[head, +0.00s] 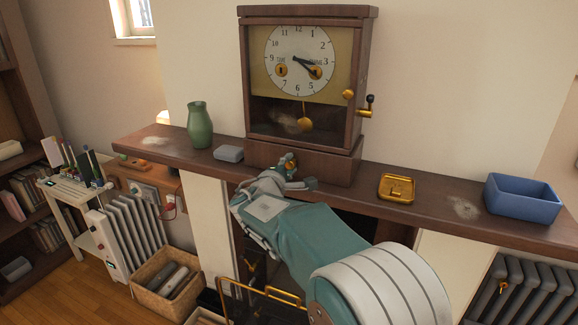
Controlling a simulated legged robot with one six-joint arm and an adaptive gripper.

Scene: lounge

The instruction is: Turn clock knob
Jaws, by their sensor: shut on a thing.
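A dark wooden clock (368,50) stands upright on the mantel shelf, with a white dial (297,80) and a brass pendulum (305,124) behind its front. A round brass knob (348,95) sits at the right of the front. A brass crank with a dark handle (367,106) sticks out of the right side. My gripper (290,167) is in front of the clock's lower base, well below that knob. It is shut on a small brass-coloured piece (290,160). The gripper hides most of it, so I cannot tell whether it is fixed to the clock.
A brass tray (396,187) and a blue bin (522,198) are at the right. A brass-railed fire screen (272,292) stands below, near my arm.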

